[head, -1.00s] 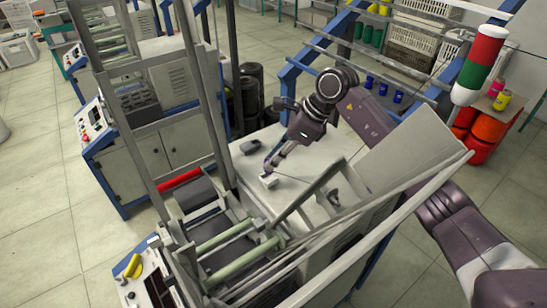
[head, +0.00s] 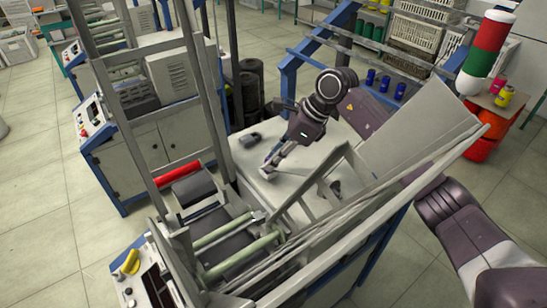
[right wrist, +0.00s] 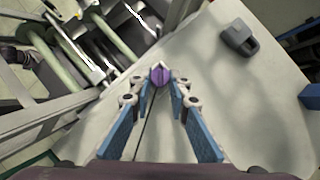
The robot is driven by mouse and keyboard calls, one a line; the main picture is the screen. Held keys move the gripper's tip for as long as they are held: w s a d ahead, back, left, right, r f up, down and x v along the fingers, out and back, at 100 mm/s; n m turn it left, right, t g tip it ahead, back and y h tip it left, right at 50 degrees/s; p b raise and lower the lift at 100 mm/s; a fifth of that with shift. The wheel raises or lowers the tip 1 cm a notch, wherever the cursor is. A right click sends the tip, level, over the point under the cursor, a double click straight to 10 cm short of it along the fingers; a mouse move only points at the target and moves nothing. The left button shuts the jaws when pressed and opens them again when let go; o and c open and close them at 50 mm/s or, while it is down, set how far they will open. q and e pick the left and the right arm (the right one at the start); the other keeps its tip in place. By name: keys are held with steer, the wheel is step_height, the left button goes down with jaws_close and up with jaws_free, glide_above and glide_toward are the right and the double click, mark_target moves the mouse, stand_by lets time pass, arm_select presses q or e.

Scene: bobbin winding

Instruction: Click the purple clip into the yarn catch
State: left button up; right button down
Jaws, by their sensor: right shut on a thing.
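My right gripper (right wrist: 160,84) is shut on the purple clip (right wrist: 160,77), which sits between the fingertips in the right wrist view. In the head view the right gripper (head: 268,167) points down low over the pale machine top. The clip is too small to make out clearly there. A thin dark line, perhaps yarn, runs from near the clip back between the fingers. I cannot make out the yarn catch for certain, nor whether the clip touches it. My left gripper is not in view.
A dark grey block (right wrist: 240,38) lies on the machine top, apart from the gripper; the head view shows it too (head: 250,140). Green rollers (head: 225,232) and metal frame rails stand at the front left. A raised pale panel (head: 420,135) stands to the right.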

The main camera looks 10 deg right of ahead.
steer(key=c, duration=1.7)
jaws_free()
steer(key=shift+c, duration=0.2)
